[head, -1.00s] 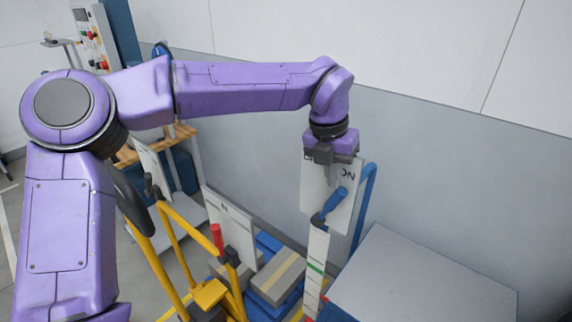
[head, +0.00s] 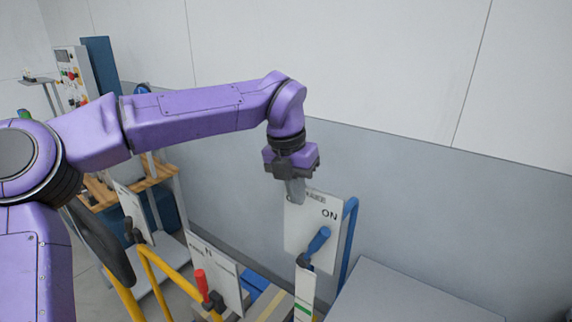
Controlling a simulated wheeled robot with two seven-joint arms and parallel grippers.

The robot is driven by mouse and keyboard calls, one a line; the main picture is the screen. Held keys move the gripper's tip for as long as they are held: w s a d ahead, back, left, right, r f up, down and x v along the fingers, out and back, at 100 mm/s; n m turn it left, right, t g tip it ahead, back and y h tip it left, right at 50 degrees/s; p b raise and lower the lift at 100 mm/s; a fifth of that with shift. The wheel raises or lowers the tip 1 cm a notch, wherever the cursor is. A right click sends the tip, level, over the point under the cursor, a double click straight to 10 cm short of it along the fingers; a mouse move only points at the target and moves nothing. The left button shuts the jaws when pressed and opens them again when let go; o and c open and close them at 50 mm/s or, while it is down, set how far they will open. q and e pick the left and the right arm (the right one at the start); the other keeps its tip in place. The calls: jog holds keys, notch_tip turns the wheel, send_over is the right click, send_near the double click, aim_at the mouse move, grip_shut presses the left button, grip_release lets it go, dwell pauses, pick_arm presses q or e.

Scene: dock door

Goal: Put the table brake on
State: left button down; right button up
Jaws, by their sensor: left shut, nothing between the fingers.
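The brake plate (head: 297,235) is a white upright board by the grey wall, with partly covered lettering and the word ON at its upper right. The brake lever has a blue handle (head: 318,241), tilted up and to the right below the word ON. It sits atop a white post (head: 304,290) with a green band. My left gripper (head: 296,198) points down over the plate's upper left and covers part of the lettering. It is shut and empty, above and left of the blue handle, apart from it. My right gripper is out of view.
A red-handled lever (head: 202,283) stands before another white plate (head: 225,275) at lower left, near a yellow rail (head: 168,270). A blue bent tube (head: 350,235) rises right of the brake plate. A grey flat top (head: 410,295) fills the lower right.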

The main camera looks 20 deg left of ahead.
pick_arm(q)
notch_tip(320, 180, up, 6)
jog(key=shift+s+a, duration=0.35)
jog(key=shift+a, duration=0.05)
jog(key=shift+d+r, duration=0.1)
